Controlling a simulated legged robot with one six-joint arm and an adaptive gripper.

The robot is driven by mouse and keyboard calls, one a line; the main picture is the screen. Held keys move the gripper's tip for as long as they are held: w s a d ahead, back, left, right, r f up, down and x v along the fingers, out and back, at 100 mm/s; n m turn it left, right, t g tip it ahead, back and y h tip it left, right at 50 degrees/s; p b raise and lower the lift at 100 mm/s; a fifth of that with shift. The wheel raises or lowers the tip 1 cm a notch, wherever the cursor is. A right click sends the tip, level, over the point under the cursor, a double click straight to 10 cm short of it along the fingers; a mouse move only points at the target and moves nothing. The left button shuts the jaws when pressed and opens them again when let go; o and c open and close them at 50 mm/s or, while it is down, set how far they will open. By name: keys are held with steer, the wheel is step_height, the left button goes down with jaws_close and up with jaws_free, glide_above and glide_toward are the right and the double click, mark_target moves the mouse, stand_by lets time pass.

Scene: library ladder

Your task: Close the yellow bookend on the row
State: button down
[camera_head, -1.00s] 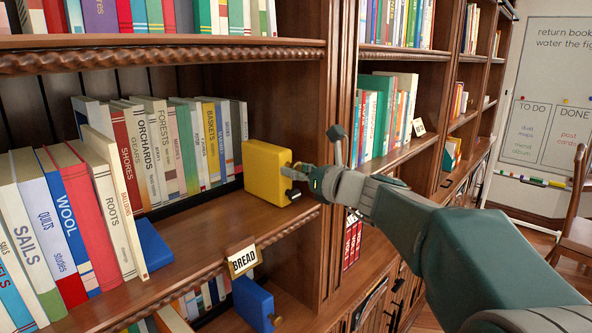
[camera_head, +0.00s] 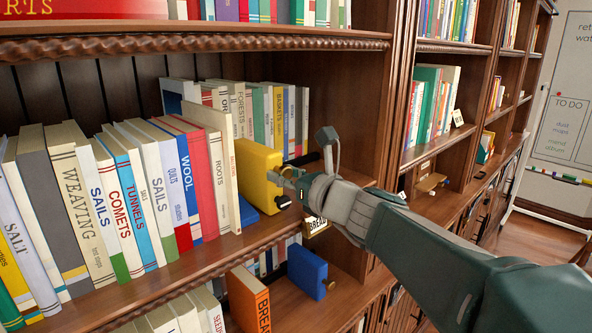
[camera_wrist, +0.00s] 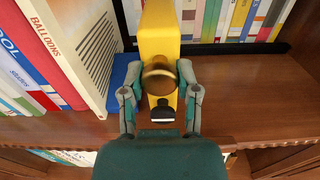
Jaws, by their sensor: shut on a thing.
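The yellow bookend (camera_head: 259,178) stands upright on the middle shelf. My gripper (camera_head: 285,187) is shut on its knob (camera_wrist: 158,82), with one finger on each side in the wrist view. The front row of books (camera_head: 110,195) leans to the left of the bookend. Its right-end book is a pale "Balloons" volume (camera_wrist: 75,45). A blue piece (camera_wrist: 125,70) lies low between that book and the yellow bookend. In the wrist view a narrow gap shows between the Balloons book and the bookend.
A back row of books (camera_head: 260,110) stands behind. Bare shelf (camera_wrist: 240,85) lies right of the bookend. Below are a blue bookend (camera_head: 307,272) and an orange book (camera_head: 248,298).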

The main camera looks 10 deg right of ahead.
steer(key=shift+s+a, duration=0.65)
steer(key=shift+a, duration=0.3)
steer(key=shift+c, duration=1.7)
jaws_free()
steer(key=shift+s, duration=0.1)
steer(key=v, duration=1.2)
